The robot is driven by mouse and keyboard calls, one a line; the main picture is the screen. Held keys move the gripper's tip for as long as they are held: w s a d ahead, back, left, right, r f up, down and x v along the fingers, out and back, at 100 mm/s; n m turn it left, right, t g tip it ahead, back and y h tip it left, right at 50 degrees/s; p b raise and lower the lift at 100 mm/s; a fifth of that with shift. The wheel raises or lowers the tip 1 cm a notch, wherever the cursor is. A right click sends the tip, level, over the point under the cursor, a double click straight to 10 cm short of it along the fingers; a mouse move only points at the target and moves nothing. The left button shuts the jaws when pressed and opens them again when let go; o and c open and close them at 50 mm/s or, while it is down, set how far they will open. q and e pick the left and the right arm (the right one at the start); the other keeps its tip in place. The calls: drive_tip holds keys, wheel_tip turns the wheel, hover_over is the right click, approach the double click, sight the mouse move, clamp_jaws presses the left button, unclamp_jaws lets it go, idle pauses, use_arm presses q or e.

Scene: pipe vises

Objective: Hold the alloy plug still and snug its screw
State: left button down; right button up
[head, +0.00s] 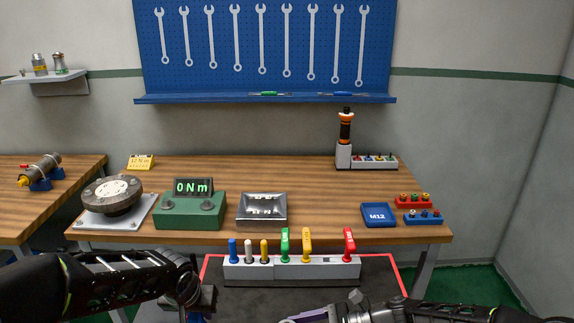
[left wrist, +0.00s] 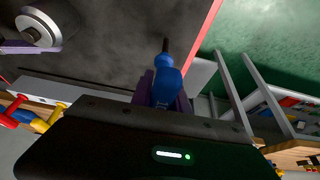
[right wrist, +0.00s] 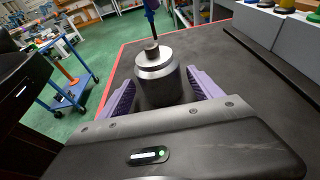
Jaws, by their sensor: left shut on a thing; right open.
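The alloy plug (right wrist: 160,78), a stepped grey metal cylinder, stands between the purple fingers of my right gripper (right wrist: 158,88) in the right wrist view. These fingers are open around it. The plug also shows at the top left of the left wrist view (left wrist: 40,27). My left gripper (left wrist: 163,90) is shut on a blue-handled driver (left wrist: 167,84) with a dark shaft. In the right wrist view the driver (right wrist: 149,5) shows above and beyond the plug; I cannot tell whether its tip touches. The screw itself is not clearly visible. My left gripper (head: 196,305) is low in the head view.
A grey rack (head: 292,271) holds several coloured drivers on the dark, red-edged mat (head: 245,301). Behind it, the wooden bench (head: 300,190) carries a green torque display (head: 190,209), a metal tray (head: 262,225) and a blue M12 box (head: 378,215).

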use_arm(q)
drive_tip(key=shift+f, duration=0.2)
use_arm(e)
drive_tip(key=shift+x, duration=1)
drive_tip(key=shift+c, duration=0.3)
drive_tip(key=c, duration=1.1)
use_arm(q)
drive_tip(key=shift+d, duration=0.1)
use_arm(e)
drive_tip(key=shift+o, duration=0.2)
use_arm(q)
drive_tip(key=d+r, duration=0.6)
drive_tip(key=d, duration=0.3)
drive_tip(key=d+r, duration=0.7)
drive_tip(key=d, duration=0.3)
drive_tip(key=shift+w+d+r, duration=0.15)
drive_tip(key=shift+d, duration=0.15)
